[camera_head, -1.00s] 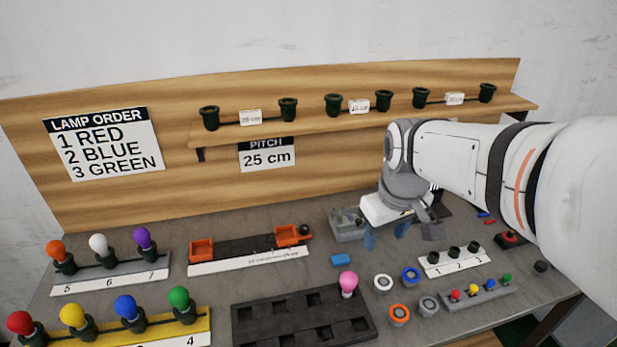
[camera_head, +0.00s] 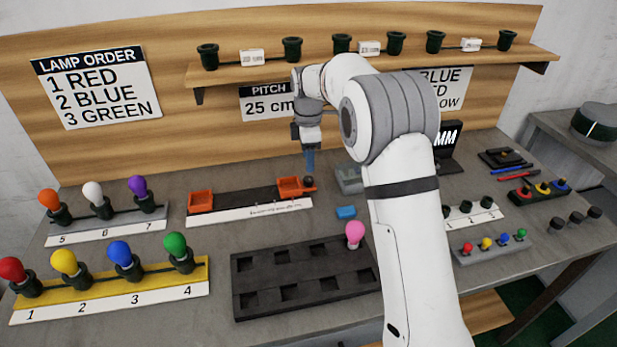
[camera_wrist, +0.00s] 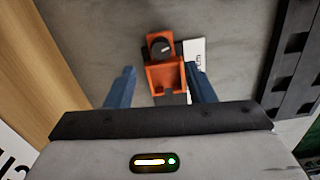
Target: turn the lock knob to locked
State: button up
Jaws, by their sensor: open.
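The lock knob (camera_wrist: 161,47) is a dark round knob with a pale mark on its face. It sits on the end of an orange block (camera_wrist: 165,75) and shows between my finger tips in the wrist view. In the head view the knob (camera_head: 309,182) is at the right end of a dark rail (camera_head: 245,202), beside the right orange block (camera_head: 290,187). My gripper (camera_head: 310,160) is open, with blue fingers pointing down just above the knob end. In the wrist view my gripper (camera_wrist: 160,85) has its fingers apart and nothing between them is held.
A grey fixture (camera_head: 348,180) and a blue block (camera_head: 346,212) stand right of the knob. A black tray (camera_head: 300,305) with a pink lamp (camera_head: 355,235) is in front. Lamps stand in a yellow rack (camera_head: 200,270) at left. The shelf (camera_head: 230,72) is behind my arm.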

aim_at(308, 178)
notch_tip(308, 178, down, 7)
jog(key=shift+r, duration=0.1)
jog(key=shift+c, duration=0.4)
